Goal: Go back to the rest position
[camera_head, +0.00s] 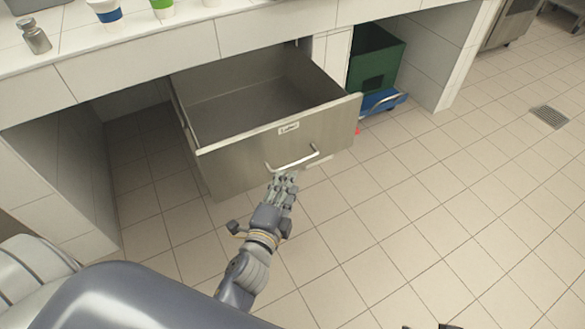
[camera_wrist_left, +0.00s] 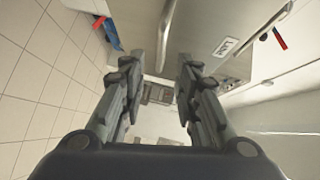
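A metal drawer (camera_head: 235,165) stands pulled out under the counter and looks empty inside. Its bar handle (camera_head: 293,162) is on the front face below a white label (camera_head: 288,127). My left gripper (camera_head: 285,178) is just in front of the handle, on the near side. In the left wrist view my left gripper (camera_wrist_left: 158,78) has its fingers spread with nothing between them. The handle (camera_wrist_left: 166,35) shows there beyond the fingertips. Small dark tips at the bottom edge of the head view may be my right gripper (camera_head: 428,326); its state is unclear.
Cups, one with a blue band (camera_head: 107,14) and one green (camera_head: 162,8), and a small metal shaker (camera_head: 34,36) stand on the counter (camera_head: 120,50). A green bin (camera_head: 375,55) with a blue part is right of the drawer. The tiled floor (camera_head: 430,200) at right is clear.

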